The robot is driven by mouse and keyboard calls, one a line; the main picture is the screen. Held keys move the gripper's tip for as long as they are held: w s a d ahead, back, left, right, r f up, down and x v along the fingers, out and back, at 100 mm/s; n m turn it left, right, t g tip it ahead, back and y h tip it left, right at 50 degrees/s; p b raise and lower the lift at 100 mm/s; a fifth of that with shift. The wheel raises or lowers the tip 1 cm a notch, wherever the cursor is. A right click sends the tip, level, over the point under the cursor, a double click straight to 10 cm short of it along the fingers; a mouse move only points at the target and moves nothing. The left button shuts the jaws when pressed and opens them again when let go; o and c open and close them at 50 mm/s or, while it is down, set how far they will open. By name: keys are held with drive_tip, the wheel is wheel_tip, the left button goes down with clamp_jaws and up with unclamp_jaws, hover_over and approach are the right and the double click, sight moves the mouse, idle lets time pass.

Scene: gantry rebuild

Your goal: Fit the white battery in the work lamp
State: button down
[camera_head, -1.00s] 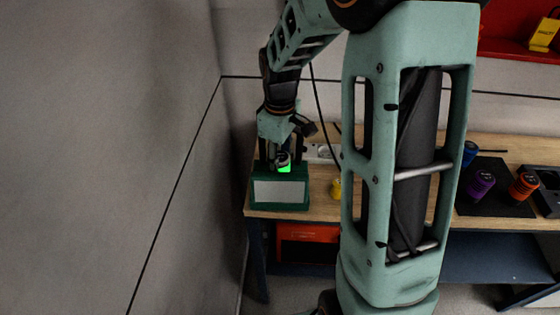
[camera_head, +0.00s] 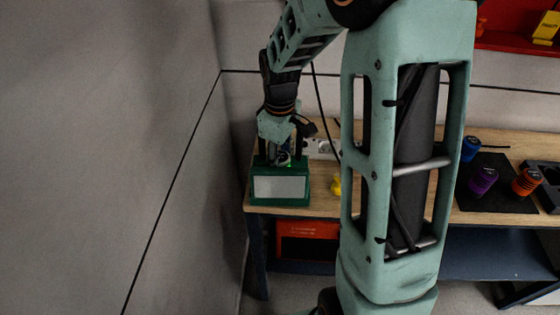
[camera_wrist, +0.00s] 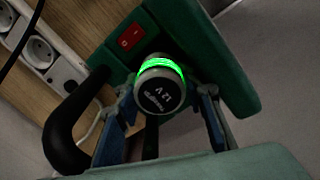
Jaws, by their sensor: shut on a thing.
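The work lamp (camera_head: 280,188) is a green box with a pale front panel at the left end of the bench. In the wrist view its green top (camera_wrist: 190,45) carries a red switch (camera_wrist: 131,36) and a black handle (camera_wrist: 62,130). My gripper (camera_head: 283,150) points down over the lamp, shut on the battery. The battery (camera_wrist: 160,92) shows a dark lettered end, a pale rim and a glowing green band between my fingers. Its lower end is hidden, so I cannot tell how deep it sits in the lamp.
A socket strip (camera_head: 322,148) lies behind the lamp and a yellow object (camera_head: 336,186) stands to its right. Blue (camera_head: 470,148), purple (camera_head: 482,180) and orange (camera_head: 526,182) cylinders stand further right. A wall is close on the left. My arm hides the bench's middle.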

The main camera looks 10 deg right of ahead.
drive_tip(key=shift+r, duration=0.15)
idle(0.3)
drive_tip(key=shift+r+p, duration=0.6)
drive_tip(key=shift+r, duration=0.05)
drive_tip(key=shift+s+f, duration=0.1)
idle(0.8)
drive_tip(key=shift+f+b, duration=0.75)
drive_tip(key=shift+f, duration=0.25)
drive_tip(key=shift+s+f, duration=0.15)
drive_tip(key=shift+f, duration=0.05)
drive_tip(key=c, duration=1.6)
unclamp_jaws()
